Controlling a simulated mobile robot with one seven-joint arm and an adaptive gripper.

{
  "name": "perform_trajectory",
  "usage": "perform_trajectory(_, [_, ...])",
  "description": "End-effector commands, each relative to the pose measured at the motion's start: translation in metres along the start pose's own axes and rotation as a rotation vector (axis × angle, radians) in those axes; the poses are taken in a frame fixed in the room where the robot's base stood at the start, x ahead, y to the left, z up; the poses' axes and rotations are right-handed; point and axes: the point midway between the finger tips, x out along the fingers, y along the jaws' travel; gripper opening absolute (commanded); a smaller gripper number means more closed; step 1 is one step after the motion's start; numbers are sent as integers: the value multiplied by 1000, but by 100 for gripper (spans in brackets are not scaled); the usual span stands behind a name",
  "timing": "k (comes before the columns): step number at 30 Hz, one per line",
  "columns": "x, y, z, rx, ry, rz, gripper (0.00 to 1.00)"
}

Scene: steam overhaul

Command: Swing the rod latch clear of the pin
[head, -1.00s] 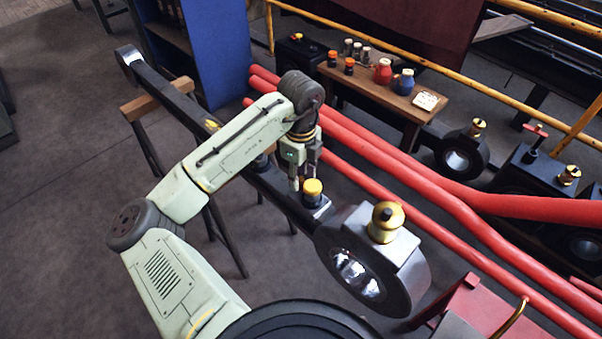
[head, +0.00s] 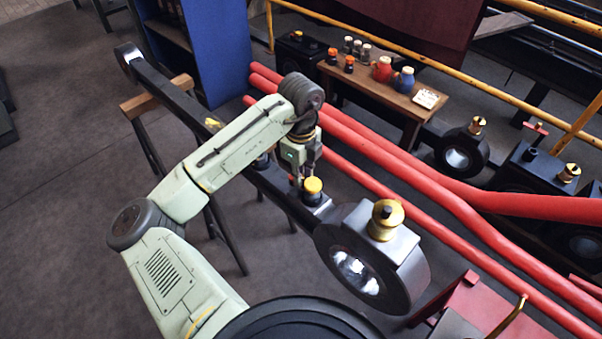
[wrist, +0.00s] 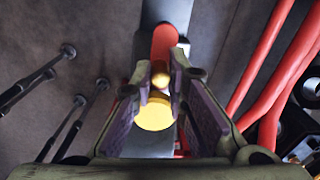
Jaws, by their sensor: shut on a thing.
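The black rod (head: 180,108) runs diagonally through the head view to a large round end (head: 378,250). A yellow-capped pin (head: 313,187) stands on it near that end; its cap also shows in the wrist view (wrist: 153,115). The red latch (wrist: 164,42) lies along the rod in the wrist view, with a small brass knob (wrist: 160,80) at its near end. My gripper (wrist: 161,84) is shut on that knob, right beside the yellow cap. In the head view my gripper (head: 304,180) is just behind the cap; its fingertips are partly hidden.
A trestle (head: 150,100) supports the rod's far part. Long red pipes (head: 400,170) run behind it. A wooden bench (head: 385,98) with jars and a blue cabinet (head: 222,50) stand at the back. The floor at left is clear.

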Motion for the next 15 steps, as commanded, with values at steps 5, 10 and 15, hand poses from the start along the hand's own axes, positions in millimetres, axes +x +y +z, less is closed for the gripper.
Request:
perform_trajectory(5, [0,0,0,-1,0,-1,0])
perform_trajectory(10, [-1,-4,-1,-113,3,-2,0])
perform_trajectory(15, [-1,-8,-1,-242,2,-2,0])
